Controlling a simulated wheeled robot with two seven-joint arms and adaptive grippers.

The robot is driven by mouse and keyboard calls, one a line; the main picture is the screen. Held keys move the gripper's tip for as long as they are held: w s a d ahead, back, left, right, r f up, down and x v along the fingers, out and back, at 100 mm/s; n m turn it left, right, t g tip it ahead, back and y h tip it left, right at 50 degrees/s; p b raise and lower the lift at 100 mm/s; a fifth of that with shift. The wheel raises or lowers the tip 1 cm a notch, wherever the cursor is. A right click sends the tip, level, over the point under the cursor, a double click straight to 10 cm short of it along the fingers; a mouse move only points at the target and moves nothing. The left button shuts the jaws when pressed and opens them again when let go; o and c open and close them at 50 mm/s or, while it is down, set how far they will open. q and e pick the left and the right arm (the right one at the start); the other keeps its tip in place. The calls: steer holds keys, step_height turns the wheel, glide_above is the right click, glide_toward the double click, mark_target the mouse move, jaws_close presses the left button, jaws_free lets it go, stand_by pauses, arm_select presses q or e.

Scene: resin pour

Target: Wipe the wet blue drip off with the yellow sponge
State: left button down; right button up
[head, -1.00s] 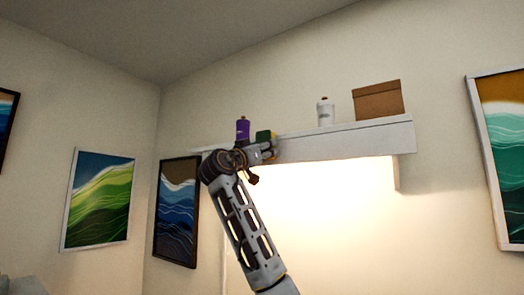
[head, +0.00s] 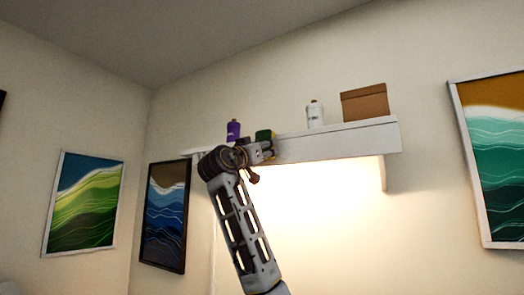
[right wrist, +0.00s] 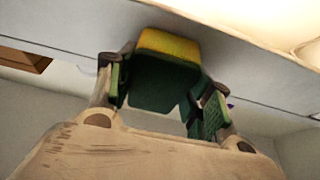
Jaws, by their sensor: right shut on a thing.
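The yellow sponge (head: 270,137) has a green layer; the green side shows most in the head view. In the right wrist view its yellow face (right wrist: 168,46) is at the far end, against or very near the white shelf surface; I cannot tell if they touch. My right gripper (head: 266,150) is shut on the sponge, one finger at each side, by the front edge of the white shelf (head: 340,142), near its left end. I see no wet blue drip in either view. My left gripper is not in view.
On the shelf stand a purple bottle (head: 233,132) just left of the sponge, a white bottle (head: 315,114) and a brown box (head: 364,103) further right. Framed pictures hang on the walls on both sides. The space below the shelf is brightly lit.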

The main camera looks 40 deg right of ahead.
steer(key=shift+w, duration=0.15)
stand_by(0.4)
steer(key=shift+w+a+p, duration=0.2)
steer(key=shift+w+p, duration=0.15)
steer(key=shift+p, duration=0.1)
steer(key=shift+w+a+p, duration=0.25)
steer(key=shift+w+p, duration=0.15)
steer(key=shift+w, duration=0.2)
steer(key=shift+w+a+p, duration=0.25)
steer(key=shift+w+p, duration=0.15)
steer(key=shift+w, duration=0.2)
steer(key=shift+w, duration=0.15)
steer(key=shift+w+a+p, duration=0.35)
steer(key=shift+w+p, duration=0.35)
steer(key=shift+w, duration=0.05)
steer(key=shift+w+a+p, duration=0.3)
steer(key=shift+w+p, duration=0.35)
steer(key=shift+w, duration=0.1)
steer(key=shift+a, duration=0.15)
